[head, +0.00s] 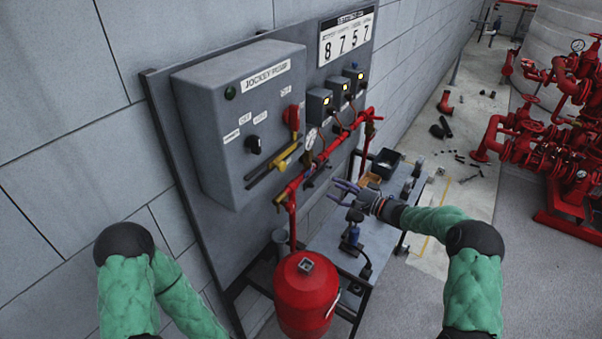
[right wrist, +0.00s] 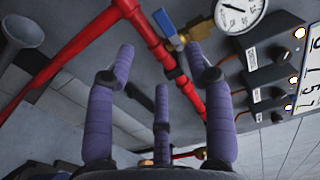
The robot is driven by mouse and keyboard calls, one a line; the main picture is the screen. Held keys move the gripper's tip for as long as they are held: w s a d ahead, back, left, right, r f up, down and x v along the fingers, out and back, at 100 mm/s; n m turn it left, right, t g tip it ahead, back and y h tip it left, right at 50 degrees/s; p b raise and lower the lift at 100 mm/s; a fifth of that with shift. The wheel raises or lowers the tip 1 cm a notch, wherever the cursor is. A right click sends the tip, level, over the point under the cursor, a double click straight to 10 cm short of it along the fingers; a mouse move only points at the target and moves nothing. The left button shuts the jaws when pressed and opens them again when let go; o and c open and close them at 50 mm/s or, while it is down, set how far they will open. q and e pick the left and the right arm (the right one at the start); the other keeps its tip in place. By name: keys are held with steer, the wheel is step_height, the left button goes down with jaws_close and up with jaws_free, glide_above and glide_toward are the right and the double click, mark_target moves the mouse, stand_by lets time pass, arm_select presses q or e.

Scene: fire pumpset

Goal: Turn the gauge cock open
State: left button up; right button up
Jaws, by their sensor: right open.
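The gauge cock shows in the right wrist view as a brass body (right wrist: 199,29) with a blue lever (right wrist: 165,23), just below the round white pressure gauge (right wrist: 241,11). The lever lies at a slant beside the red pipe (right wrist: 152,38). In the head view the gauge (head: 310,139) is small on the panel and the cock is hard to make out. My right gripper (head: 341,189) has its purple fingers spread and empty, to the lower right of the gauge. In the right wrist view its fingertips (right wrist: 162,62) point towards the pipe and cock, apparently without touching. My left gripper is out of view.
A grey jockey pump box (head: 240,120) and small switch boxes (head: 320,103) with lit lamps are on the panel. A red tank (head: 306,295) stands below the pipe. A grey bench (head: 378,240) holds a black bin (head: 385,163). Red pumps (head: 520,130) stand far right.

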mark_target(308, 175)
steer(key=x, duration=1)
steer(key=shift+w+a, duration=0.1)
steer(key=shift+a, duration=0.05)
jaws_close()
